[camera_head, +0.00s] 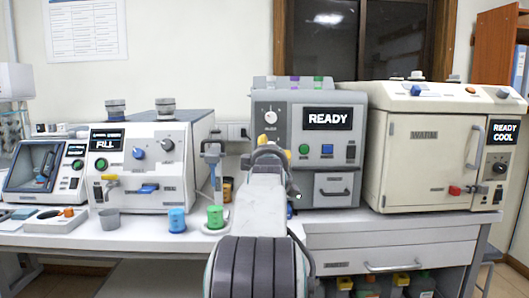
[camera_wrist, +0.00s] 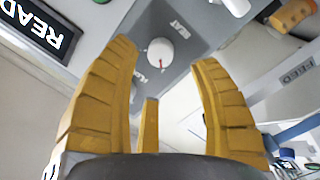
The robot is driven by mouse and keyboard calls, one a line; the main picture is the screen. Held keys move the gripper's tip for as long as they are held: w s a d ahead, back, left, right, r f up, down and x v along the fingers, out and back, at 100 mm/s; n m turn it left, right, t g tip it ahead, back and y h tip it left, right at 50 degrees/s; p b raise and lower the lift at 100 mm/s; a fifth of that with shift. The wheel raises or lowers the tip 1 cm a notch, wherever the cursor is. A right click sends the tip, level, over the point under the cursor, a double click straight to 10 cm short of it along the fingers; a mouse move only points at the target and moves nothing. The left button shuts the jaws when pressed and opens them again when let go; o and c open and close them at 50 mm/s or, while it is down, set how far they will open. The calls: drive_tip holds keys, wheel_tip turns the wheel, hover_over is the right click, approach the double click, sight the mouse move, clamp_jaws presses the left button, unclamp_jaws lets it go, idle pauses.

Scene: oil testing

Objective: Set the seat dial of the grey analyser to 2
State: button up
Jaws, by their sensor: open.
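The grey analyser (camera_head: 355,150) stands on the bench right of the middle, its screen (camera_head: 327,118) reading READY. Its pale round dial (camera_head: 270,117) is on the upper left of the front panel. My gripper (camera_wrist: 165,62) is open and empty. Its yellow fingers frame the dial in that view, apparently apart from it. In the head view my gripper (camera_head: 268,150) is in front of the panel below the dial, partly hiding it.
A green button (camera_head: 303,149) and a blue button (camera_head: 327,149) sit right of my gripper, above a drawer handle (camera_head: 333,192). A beige oven-like unit (camera_head: 425,150) stands to the right. A white analyser (camera_head: 140,165), blue cup (camera_head: 177,220) and green cup (camera_head: 215,217) are to the left.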

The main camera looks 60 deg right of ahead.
drive_tip(key=shift+p+x, duration=0.5)
drive_tip(key=shift+x, duration=2.15)
drive_tip(key=shift+c, duration=0.2)
clamp_jaws()
drive_tip(key=m, duration=0.3)
drive_tip(key=shift+m, duration=2.1)
drive_tip(key=shift+w, duration=0.1)
